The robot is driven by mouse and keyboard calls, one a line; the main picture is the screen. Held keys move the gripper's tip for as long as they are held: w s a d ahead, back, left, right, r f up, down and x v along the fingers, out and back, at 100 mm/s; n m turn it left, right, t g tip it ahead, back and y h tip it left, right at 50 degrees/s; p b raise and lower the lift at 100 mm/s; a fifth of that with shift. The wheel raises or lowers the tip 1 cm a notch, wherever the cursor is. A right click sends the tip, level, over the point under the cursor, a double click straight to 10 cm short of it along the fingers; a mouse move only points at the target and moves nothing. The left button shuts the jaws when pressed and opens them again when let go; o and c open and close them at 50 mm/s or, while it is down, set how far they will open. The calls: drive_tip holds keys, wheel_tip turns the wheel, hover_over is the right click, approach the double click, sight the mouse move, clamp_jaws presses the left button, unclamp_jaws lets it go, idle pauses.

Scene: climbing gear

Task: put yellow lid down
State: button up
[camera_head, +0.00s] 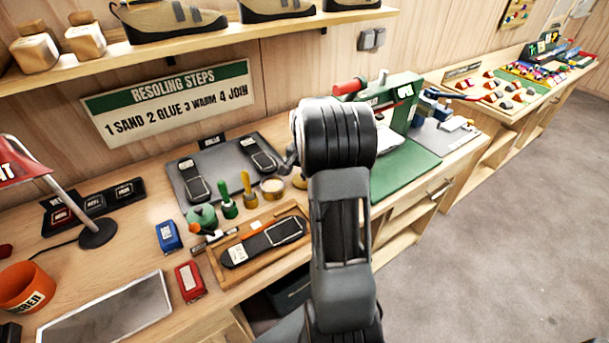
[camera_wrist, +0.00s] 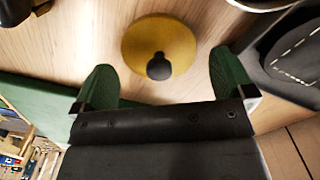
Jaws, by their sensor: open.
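The yellow lid (camera_wrist: 180,42) is a round disc with a black knob. In the wrist view it lies flat, knob towards me, over the wooden bench top. In the head view a sliver of it (camera_head: 300,181) shows beside my arm; the rest is hidden. My gripper (camera_wrist: 162,62) is open, its two green fingers on either side of the knob with clear gaps and nothing between them touching. My arm hides the gripper in the head view. An open round tin (camera_head: 272,186) stands just left of the lid.
Yellow (camera_head: 247,188) and green (camera_head: 228,203) brush handles stand left of the tin. A wooden tray (camera_head: 262,243) with a sole lies in front. A grey mat (camera_head: 222,171) with soles lies behind. A green press (camera_head: 405,100) stands right on a green mat (camera_head: 405,168).

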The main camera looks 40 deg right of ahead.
wheel_tip(320, 180, up, 10)
drive_tip(key=s+a+r+n+t, duration=0.25)
drive_tip(key=s+a+n, duration=0.25)
drive_tip(key=a, duration=0.8)
drive_tip(key=s+a+f+n+t, duration=0.1)
drive_tip(key=s+a+f+n, duration=0.1)
drive_tip(key=s+a+n, duration=0.5)
drive_tip(key=s+a, duration=0.3)
drive_tip(key=s, duration=0.1)
drive_tip(key=shift+f, duration=0.4)
drive_tip(key=shift+r+p, duration=0.35)
drive_tip(key=shift+r, duration=0.05)
